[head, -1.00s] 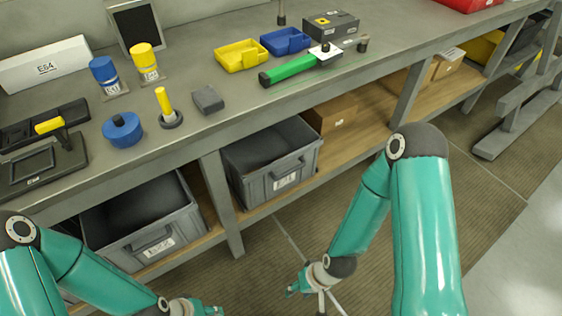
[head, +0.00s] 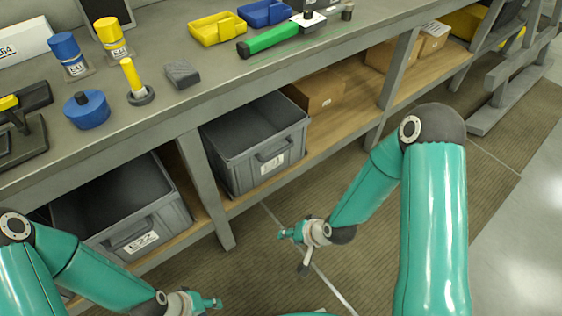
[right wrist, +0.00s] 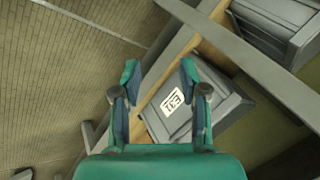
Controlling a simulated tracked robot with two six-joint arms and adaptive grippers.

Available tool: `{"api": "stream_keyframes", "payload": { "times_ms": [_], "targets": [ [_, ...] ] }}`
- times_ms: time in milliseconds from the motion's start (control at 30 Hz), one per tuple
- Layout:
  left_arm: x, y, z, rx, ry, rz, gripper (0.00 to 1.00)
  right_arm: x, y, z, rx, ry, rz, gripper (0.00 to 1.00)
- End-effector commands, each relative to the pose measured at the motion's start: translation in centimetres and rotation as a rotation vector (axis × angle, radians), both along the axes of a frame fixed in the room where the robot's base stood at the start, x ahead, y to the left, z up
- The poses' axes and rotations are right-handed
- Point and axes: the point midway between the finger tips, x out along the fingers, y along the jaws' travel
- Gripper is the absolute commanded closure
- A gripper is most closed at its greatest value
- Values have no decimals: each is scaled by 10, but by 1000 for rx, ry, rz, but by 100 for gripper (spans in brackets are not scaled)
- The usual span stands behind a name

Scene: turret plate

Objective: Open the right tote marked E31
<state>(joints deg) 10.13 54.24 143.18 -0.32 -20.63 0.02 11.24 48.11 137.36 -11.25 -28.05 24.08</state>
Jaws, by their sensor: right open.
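The right tote (head: 228,172) is a grey bin on the lower shelf, with a dark interior, a front handle and a white label. In the right wrist view its label reads E31 (right wrist: 172,101), and the tote (right wrist: 182,134) lies beyond my fingers. My right gripper (head: 283,235) is in front of and below the tote in the head view, apart from it. In the right wrist view its two fingers (right wrist: 159,70) are spread and empty. My left gripper (head: 214,303) is at the bottom, below the left tote; its finger opening is too small to judge.
A left grey tote (head: 105,244) marked E22 sits on the same shelf (head: 240,203), past a bench leg (head: 205,190). A cardboard box (head: 316,95) stands right of the right tote. The floor (head: 345,260) in front is clear.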

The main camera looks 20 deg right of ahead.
Motion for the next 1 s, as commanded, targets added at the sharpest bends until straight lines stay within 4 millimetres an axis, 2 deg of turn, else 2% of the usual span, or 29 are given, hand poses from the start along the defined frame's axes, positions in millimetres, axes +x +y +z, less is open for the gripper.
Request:
{"api": "stream_keyframes", "payload": {
  "times_ms": [33, 100, 300, 400, 500, 600, 700, 1000],
  "targets": [
    [0, 0, -43, 0, 1, 0, 60, 25, -11, -29, 27, -59, -69, 57],
    [0, 0, -73, 0, 1, 0, 60, 56, -24, -36, 79, -135, -167, 57],
    [0, 0, -153, 0, 0, 0, 60, 129, -63, -39, 274, -338, -385, 57],
    [0, 0, -190, 0, 0, 0, 60, 154, -82, -33, 385, -424, -460, 57],
    [0, 0, -220, 0, 0, 0, 60, 171, -98, -25, 490, -487, -507, 57],
    [0, 0, -242, 0, 0, 0, 60, 180, -109, -15, 576, -529, -532, 57],
    [0, 0, -256, 0, 0, 0, 60, 184, -116, -7, 637, -551, -546, 57],
    [0, 0, -265, 0, 0, 0, 60, 199, -116, 0, 688, -563, -551, 57]
  ]
}}
